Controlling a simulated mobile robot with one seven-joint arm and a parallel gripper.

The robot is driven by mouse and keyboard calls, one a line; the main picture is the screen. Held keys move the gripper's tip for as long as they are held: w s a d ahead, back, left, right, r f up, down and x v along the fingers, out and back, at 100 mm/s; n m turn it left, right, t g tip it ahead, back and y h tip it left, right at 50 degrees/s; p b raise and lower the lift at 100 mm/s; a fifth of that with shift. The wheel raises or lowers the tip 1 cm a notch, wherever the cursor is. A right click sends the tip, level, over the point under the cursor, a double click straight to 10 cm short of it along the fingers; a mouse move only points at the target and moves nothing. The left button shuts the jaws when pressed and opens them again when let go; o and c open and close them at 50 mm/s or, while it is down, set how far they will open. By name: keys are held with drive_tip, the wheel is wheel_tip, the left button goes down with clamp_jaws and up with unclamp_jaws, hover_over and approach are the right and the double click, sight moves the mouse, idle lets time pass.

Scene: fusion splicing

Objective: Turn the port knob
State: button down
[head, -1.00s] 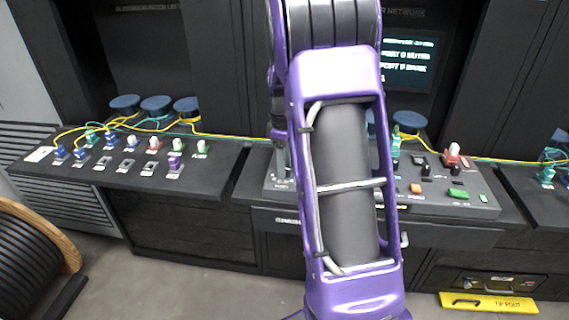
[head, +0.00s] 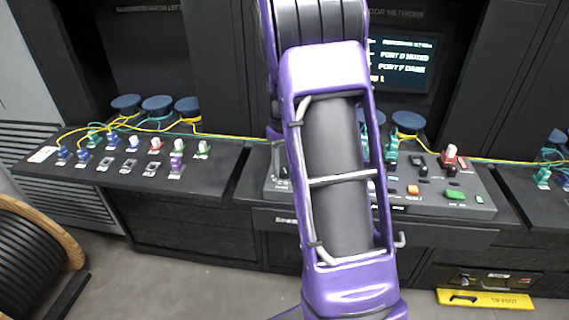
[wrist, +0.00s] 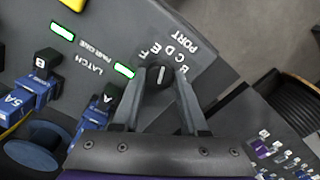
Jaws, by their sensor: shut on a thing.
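The port knob (wrist: 159,77) is a dark round knob with a white pointer line, on the grey panel in the wrist view. Letters and the word PORT (wrist: 180,42) are printed around its far side. The pointer line points roughly up the picture, toward the middle letters. My gripper (wrist: 160,82) is shut on the knob, one finger on each side of it. In the head view my purple arm covers much of the panel, and I cannot make out the gripper there.
In the wrist view, blue connectors (wrist: 92,115) and two lit green strips (wrist: 62,31) lie left of the knob. In the head view a screen (head: 402,65) stands behind the arm, and a green button (head: 455,196) is on the panel's right.

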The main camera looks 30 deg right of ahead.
drive_tip(key=shift+m, duration=1)
drive_tip(key=shift+c, duration=2.2)
unclamp_jaws()
wheel_tip(320, 180, up, 17)
drive_tip(key=shift+r+p, duration=0.2)
drive_tip(key=shift+p, duration=0.2)
